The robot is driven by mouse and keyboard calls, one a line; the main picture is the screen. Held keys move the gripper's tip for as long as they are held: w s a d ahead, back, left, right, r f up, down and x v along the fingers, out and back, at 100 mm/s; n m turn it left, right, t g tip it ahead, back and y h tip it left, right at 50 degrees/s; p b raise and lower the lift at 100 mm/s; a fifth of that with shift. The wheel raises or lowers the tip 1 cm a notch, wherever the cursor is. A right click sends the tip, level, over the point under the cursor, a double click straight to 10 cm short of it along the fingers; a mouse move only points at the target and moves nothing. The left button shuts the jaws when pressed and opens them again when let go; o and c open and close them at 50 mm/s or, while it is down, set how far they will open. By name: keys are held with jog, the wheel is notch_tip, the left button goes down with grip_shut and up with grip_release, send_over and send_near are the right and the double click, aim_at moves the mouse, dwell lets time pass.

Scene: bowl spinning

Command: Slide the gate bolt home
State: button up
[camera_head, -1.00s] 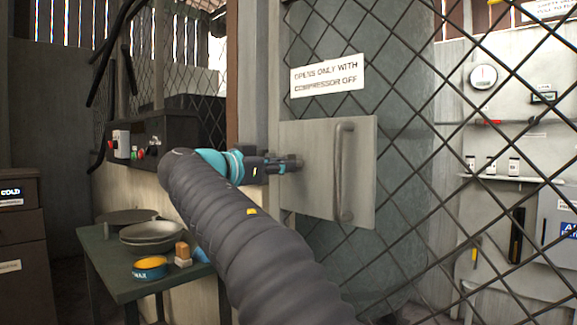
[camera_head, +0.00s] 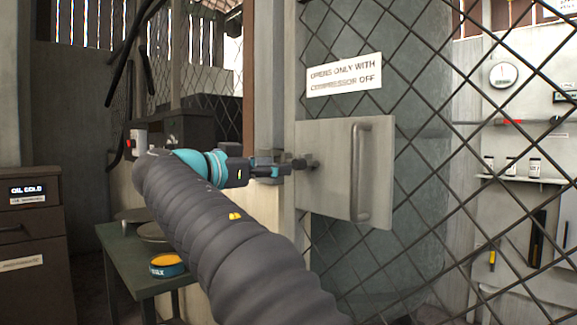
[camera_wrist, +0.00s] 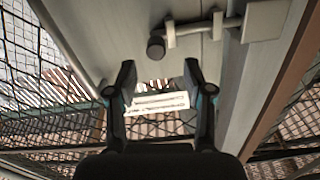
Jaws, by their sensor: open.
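The gate bolt (camera_wrist: 192,29) is a thin grey rod with a dark round knob (camera_wrist: 155,47), running through brackets on the gate's grey plate (camera_wrist: 110,30). Its right end in the wrist view meets a pale square block (camera_wrist: 264,20); how far it enters is unclear. My gripper (camera_wrist: 160,75) is open and empty. The knob shows beyond the fingertips, between them sideways, apparently untouched. In the head view my gripper (camera_head: 283,170) is at the left edge of the plate (camera_head: 338,175), beside a dark part that seems to be the bolt's knob.
A vertical handle (camera_head: 361,172) stands out from the plate. Wire mesh (camera_head: 430,200) covers the gate. A green table (camera_head: 140,268) with pans and a yellow-topped tin (camera_head: 167,265) stands below my arm. A brown cabinet (camera_head: 32,235) is at the left.

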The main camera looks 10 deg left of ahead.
jog(key=shift+v, duration=2.75)
